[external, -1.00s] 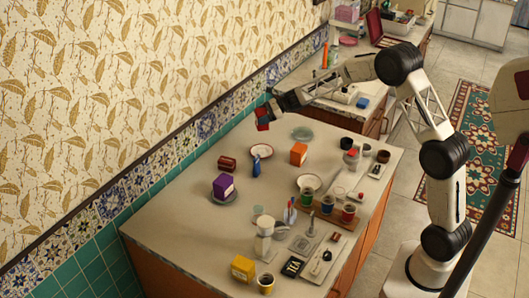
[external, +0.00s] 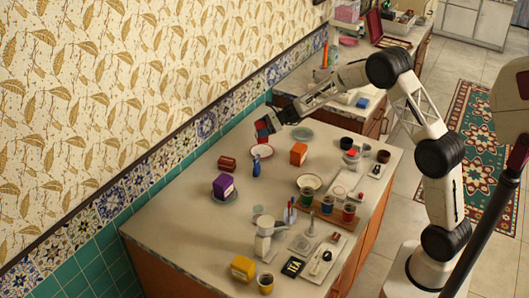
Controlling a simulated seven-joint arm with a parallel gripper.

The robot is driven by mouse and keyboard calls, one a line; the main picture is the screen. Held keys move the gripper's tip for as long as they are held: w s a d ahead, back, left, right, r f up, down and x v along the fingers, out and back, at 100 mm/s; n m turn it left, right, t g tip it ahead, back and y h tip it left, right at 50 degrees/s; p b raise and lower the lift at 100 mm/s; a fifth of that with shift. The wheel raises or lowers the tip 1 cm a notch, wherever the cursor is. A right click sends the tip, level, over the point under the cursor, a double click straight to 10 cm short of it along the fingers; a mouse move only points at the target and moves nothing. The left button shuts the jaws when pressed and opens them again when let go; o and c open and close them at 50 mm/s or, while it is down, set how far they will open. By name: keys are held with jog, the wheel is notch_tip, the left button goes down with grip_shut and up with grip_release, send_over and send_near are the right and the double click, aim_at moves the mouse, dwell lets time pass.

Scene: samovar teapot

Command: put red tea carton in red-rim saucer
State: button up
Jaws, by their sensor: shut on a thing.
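The red tea carton (external: 262,127) is held in my gripper (external: 267,122) at the far end of the counter, near the tiled wall. My gripper is shut on it; the fingers are small and partly hidden. The red-rim saucer (external: 262,152) lies flat on the counter, just below the carton in the picture. The carton appears above the counter and apart from the saucer, but the exact height is hard to tell.
A blue bottle-like item (external: 256,169) stands at the saucer's near edge. An orange carton (external: 298,153) is to its right, a brown-red item (external: 227,163) to its left. A teal saucer (external: 302,134) lies behind. A purple carton (external: 223,185) sits on another saucer.

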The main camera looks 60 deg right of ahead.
aim_at(256, 136)
jog(key=shift+f, duration=1.75)
jog(key=shift+f, duration=1.9)
jog(key=shift+f, duration=0.1)
jog(key=o, duration=0.9)
jog(key=shift+o, duration=0.2)
jog(key=v, duration=1.2)
